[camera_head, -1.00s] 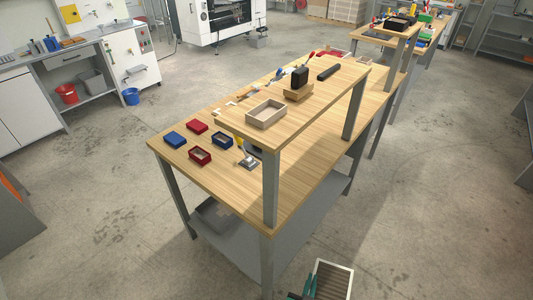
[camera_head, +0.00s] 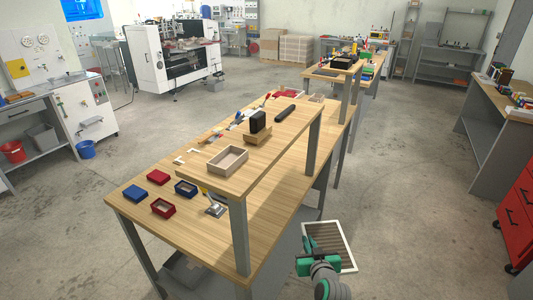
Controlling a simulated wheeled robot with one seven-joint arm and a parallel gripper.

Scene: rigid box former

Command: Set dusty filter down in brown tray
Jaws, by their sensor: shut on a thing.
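The dusty filter (camera_head: 330,240) is a flat panel with a white frame and a grey-brown ribbed face, at the bottom right of centre. My gripper (camera_head: 318,264), with green parts, is shut on its near edge and holds it, tilted, beside the workbench. The fingertips are partly hidden. On the bench's raised shelf stands an open, pale brown tray (camera_head: 209,163), apart from the filter and to its upper left. A smaller tan tray (camera_head: 259,140) behind it bears a black block. I cannot tell which of these is the brown tray.
The wooden workbench (camera_head: 140,215) has a raised shelf on grey posts (camera_head: 240,235). Small red and blue boxes (camera_head: 163,208) lie at its left end. A black bar (camera_head: 286,113) lies farther back. Open floor is to the right, up to a red cabinet (camera_head: 518,215).

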